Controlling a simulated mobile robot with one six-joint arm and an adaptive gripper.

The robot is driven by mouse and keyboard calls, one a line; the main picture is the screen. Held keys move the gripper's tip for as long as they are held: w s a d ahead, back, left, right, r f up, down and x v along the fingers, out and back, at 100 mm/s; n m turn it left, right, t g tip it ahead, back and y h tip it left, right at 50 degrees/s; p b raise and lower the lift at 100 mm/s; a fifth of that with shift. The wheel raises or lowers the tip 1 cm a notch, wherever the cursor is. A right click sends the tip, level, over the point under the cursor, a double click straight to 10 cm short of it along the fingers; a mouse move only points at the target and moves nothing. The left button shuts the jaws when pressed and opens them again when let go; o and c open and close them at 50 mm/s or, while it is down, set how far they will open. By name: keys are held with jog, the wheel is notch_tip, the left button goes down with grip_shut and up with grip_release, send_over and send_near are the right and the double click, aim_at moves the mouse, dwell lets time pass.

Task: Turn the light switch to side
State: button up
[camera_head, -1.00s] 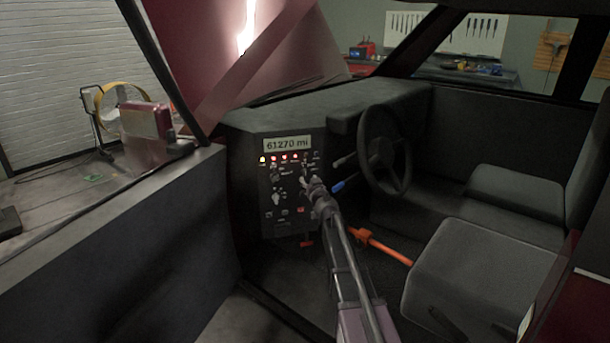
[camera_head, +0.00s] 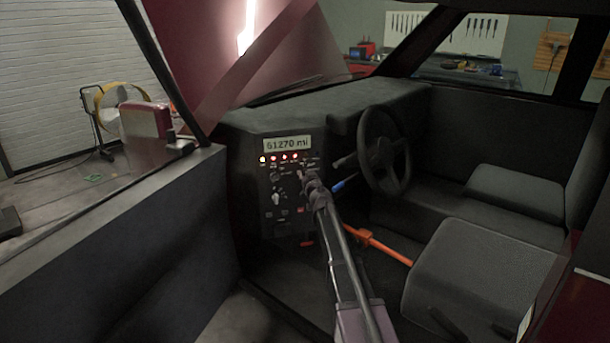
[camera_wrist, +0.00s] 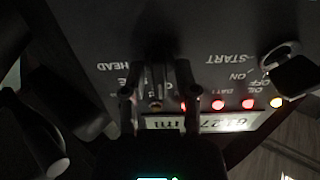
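The dashboard panel (camera_head: 263,185) carries several switches, lit lamps and a display reading 61270 mi. My gripper (camera_head: 308,176) is at the upper right part of this panel and hides what is behind it. In the wrist view, which shows the panel upside down, my gripper (camera_wrist: 156,80) has its two dark fingers apart, one on each side of a small dark switch (camera_wrist: 155,75). Partly hidden lettering, including HEAD, is beside that switch. The switch's exact turn and any finger contact are too dark to tell.
An ignition key (camera_wrist: 293,72) is by START, ON and OFF lettering. The steering wheel (camera_head: 383,150) and a blue-tipped lever (camera_head: 345,183) are right of my gripper. An orange lever (camera_head: 375,243) is below. Seats (camera_head: 485,265) fill the right side.

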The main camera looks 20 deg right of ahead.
grip_shut()
jog(key=shift+m, duration=0.3)
jog(key=m, duration=0.3)
jog(key=shift+d, duration=0.1)
jog(key=shift+d+m, duration=0.1)
jog(key=shift+m, duration=2)
jog(key=o, duration=0.6)
grip_release()
